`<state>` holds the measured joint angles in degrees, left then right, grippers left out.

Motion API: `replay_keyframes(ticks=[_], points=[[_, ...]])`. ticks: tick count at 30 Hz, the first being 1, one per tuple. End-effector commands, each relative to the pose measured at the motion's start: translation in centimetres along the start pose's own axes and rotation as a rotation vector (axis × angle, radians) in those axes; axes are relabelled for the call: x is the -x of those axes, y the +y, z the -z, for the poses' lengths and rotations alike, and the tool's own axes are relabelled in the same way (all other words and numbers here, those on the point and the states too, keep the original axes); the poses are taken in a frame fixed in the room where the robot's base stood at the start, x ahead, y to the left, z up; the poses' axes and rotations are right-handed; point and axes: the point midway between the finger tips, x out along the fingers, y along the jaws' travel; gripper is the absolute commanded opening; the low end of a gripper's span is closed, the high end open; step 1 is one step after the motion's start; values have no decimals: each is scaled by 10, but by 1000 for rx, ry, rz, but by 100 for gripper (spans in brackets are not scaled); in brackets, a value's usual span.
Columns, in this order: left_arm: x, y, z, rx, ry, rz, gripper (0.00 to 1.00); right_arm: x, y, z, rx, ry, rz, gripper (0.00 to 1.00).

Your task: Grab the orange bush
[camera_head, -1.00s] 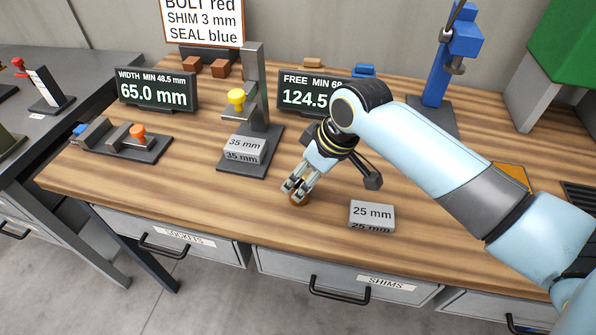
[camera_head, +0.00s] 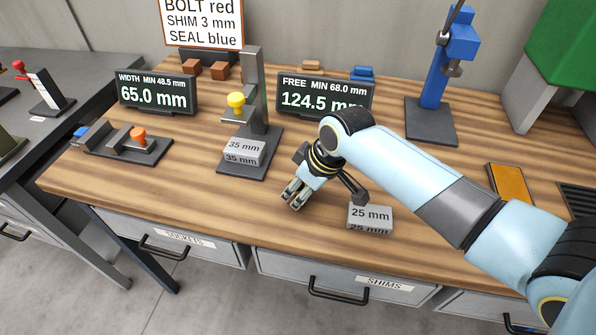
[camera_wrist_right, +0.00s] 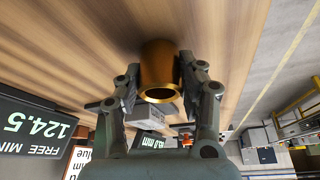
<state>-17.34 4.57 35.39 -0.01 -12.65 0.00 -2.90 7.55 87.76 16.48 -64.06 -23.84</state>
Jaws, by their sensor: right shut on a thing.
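The orange bush (camera_wrist_right: 158,62) is a brass-orange hollow cylinder between the fingers in the right wrist view, with its open end facing the camera. My right gripper (camera_wrist_right: 158,78) is shut on it, one finger against each side. In the head view my right gripper (camera_head: 294,194) points down low over the front middle of the wooden table. The bush is hidden by the fingers there, and I cannot tell whether it touches the table. My left gripper is not in view.
A grey 25 mm block (camera_head: 371,214) stands close right of the gripper. The 35 mm block (camera_head: 243,150) rests on a gauge stand (camera_head: 254,100) to the left. A orange-topped plate (camera_head: 511,184) lies at the right. The table front left of the gripper is clear.

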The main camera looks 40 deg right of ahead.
Motion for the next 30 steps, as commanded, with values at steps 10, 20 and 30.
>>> replay_keyframes(ticks=[10, 20, 30], points=[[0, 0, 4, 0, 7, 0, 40, 0, 0, 1, 0, 1, -1, 0], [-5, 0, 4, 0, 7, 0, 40, 26, 1, 12, 2, 5, -2, 0], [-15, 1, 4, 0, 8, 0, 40, 96, 19, -29, 8, -3, -6, 0]])
